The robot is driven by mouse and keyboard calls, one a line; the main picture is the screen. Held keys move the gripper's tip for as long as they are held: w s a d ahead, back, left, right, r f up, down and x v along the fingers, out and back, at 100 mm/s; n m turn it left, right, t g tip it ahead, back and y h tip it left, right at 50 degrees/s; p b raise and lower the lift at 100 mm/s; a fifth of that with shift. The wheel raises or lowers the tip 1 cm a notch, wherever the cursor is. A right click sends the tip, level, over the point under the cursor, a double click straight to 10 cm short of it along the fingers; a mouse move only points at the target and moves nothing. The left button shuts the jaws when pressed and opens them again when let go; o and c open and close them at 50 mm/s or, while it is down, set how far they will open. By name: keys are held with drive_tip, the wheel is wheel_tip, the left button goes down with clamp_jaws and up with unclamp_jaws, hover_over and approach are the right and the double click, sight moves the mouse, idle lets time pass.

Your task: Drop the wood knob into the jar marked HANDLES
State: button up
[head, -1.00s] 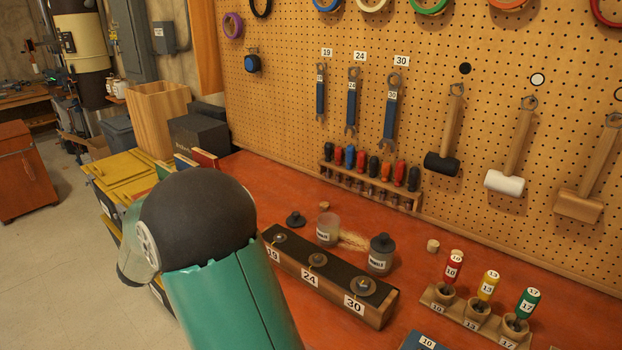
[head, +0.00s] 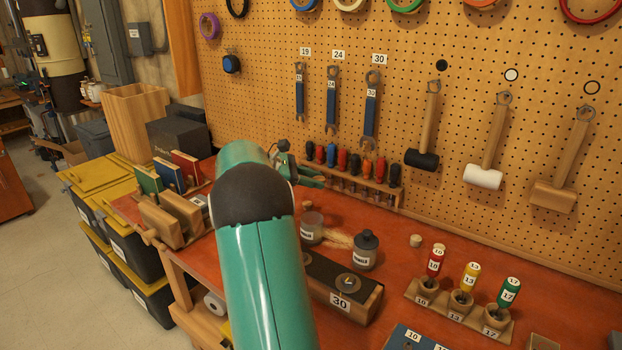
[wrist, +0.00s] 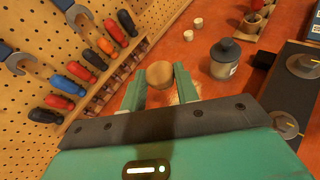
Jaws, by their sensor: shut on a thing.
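My gripper shows in the wrist view (wrist: 158,90), its two green fingers shut on a round wood knob (wrist: 160,74). In the head view the gripper (head: 312,176) is partly hidden behind my arm, in front of the screwdriver rack, and the knob cannot be made out there. An open clear jar (head: 312,228) with a white label stands on the red bench below the gripper. A grey jar (head: 364,252) with a dark lid stands to its right, and shows right of the fingers in the wrist view (wrist: 225,60). I cannot read either label surely.
A screwdriver rack (head: 350,187) stands along the pegboard. A dark-topped block marked 30 (head: 340,302) lies in front of the jars, partly behind my arm. A rack of numbered handles (head: 458,310) is at right. Small corks (head: 415,240) sit on the bench.

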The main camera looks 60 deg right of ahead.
drive_tip(key=shift+f, duration=2.85)
drive_tip(key=o, duration=1)
drive_tip(key=shift+w+a, duration=0.1)
drive_tip(key=shift+w, duration=0.05)
drive_tip(key=v, duration=1.3)
drive_tip(key=shift+w+a+r, duration=0.15)
drive_tip(key=shift+w+r, duration=0.05)
